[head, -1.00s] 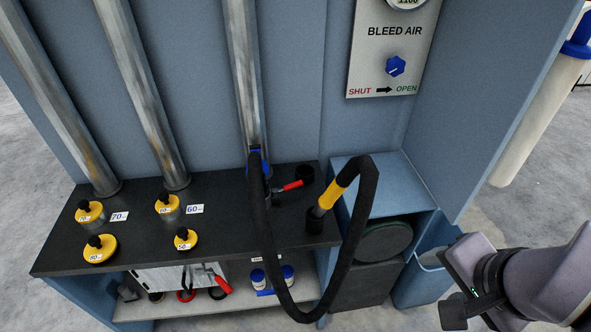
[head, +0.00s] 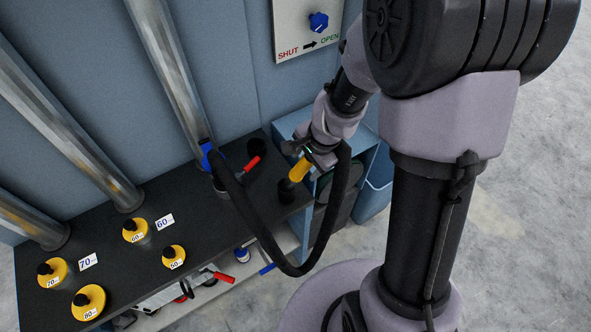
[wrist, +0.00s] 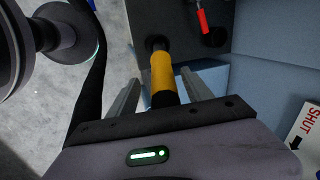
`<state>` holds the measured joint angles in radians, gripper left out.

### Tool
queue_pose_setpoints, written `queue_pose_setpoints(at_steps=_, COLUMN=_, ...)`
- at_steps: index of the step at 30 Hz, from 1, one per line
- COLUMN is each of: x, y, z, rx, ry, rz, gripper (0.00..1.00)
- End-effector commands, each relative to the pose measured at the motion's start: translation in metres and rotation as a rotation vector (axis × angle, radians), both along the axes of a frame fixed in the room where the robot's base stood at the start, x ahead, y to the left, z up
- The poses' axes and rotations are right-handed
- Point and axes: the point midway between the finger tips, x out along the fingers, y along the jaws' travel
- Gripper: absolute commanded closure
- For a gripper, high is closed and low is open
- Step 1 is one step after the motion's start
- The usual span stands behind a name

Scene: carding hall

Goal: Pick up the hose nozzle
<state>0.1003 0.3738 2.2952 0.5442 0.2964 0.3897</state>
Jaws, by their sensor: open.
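The hose nozzle (head: 299,170) has a yellow grip and stands tilted with its dark tip in a black holder (head: 287,190) at the right end of the dark bench top. A black hose loops from it down and back to a pipe with a blue fitting. My gripper (head: 310,160) is at the nozzle's upper end. In the wrist view the yellow nozzle (wrist: 164,78) lies between the two grey fingers of my gripper (wrist: 162,92), which are open, with a gap visible on each side. The nozzle's upper end is hidden behind the gripper body.
The black hose (head: 262,232) hangs in front of the bench. A red-handled valve (head: 250,164) is left of the nozzle. Several yellow plugs (head: 136,230) stand on the bench (head: 190,204). A blue wall with the bleed air panel (head: 303,30) rises behind.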

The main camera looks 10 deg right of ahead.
Motion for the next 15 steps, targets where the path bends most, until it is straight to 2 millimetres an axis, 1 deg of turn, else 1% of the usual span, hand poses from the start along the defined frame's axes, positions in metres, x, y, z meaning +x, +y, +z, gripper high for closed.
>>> queue_pose_setpoints(at_steps=1, x=0.002, y=0.003, z=-0.013, rx=0.001, ry=0.004, rz=0.001, gripper=0.41)
queue_pose_setpoints(at_steps=3, x=0.007, y=0.007, z=-0.027, rx=0.000, ry=0.003, rz=0.002, gripper=0.41)
queue_pose_setpoints(at_steps=6, x=0.012, y=0.008, z=-0.042, rx=0.000, ry=0.002, rz=0.001, gripper=0.41)
queue_pose_setpoints(at_steps=9, x=0.013, y=0.009, z=-0.046, rx=-0.001, ry=0.001, rz=0.001, gripper=0.41)
queue_pose_setpoints(at_steps=14, x=0.013, y=0.009, z=-0.044, rx=-0.001, ry=0.001, rz=0.001, gripper=0.41)
queue_pose_setpoints(at_steps=15, x=0.013, y=0.009, z=-0.044, rx=-0.001, ry=0.001, rz=0.001, gripper=0.47)
